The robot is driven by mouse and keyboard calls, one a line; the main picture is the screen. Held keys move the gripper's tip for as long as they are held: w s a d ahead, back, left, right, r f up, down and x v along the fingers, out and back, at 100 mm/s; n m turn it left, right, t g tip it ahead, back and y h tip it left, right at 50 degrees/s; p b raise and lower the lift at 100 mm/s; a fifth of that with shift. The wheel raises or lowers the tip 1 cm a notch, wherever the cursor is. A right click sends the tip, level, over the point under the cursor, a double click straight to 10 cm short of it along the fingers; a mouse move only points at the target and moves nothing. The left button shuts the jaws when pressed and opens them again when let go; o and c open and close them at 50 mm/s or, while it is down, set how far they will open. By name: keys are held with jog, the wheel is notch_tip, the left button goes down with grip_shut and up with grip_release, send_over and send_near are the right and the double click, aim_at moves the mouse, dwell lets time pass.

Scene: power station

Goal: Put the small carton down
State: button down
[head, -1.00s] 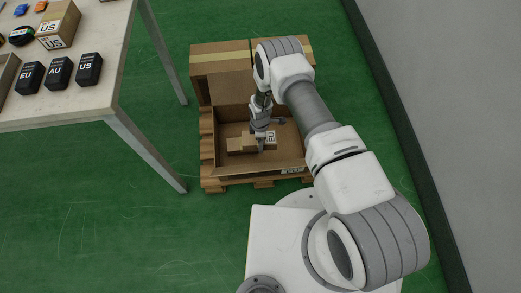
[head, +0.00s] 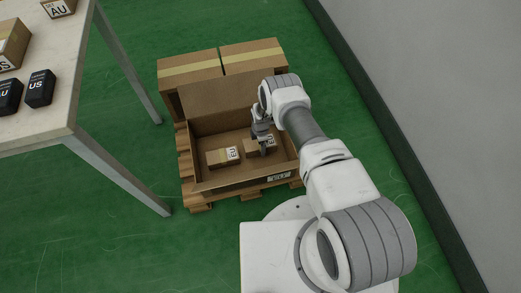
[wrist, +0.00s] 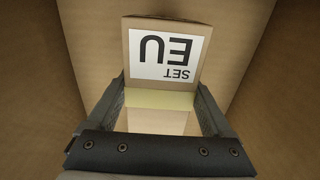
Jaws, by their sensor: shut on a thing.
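The small carton (head: 251,146) is between the fingers of my gripper (head: 264,149), inside the open cardboard box (head: 212,181). In the wrist view the carton (wrist: 168,22) is brown, with a white label reading "SET EU" upside down and a pale yellow tape band. My gripper's two fingers (wrist: 161,108) lie along its two sides, shut on it. The carton is low in the box; I cannot tell whether it touches the floor. A second small carton (head: 216,159) with a white label lies left of it in the box.
The box stands on a wooden pallet (head: 196,196), with taped closed cartons (head: 189,66) behind it. A table (head: 60,110) with dark labelled boxes (head: 40,88) and cartons is on the left. A grey wall (head: 420,90) is on the right. Green floor is clear in front.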

jog(key=shift+f+b, duration=0.7)
jog(key=shift+f, duration=1)
jog(key=shift+f, duration=0.15)
grip_release()
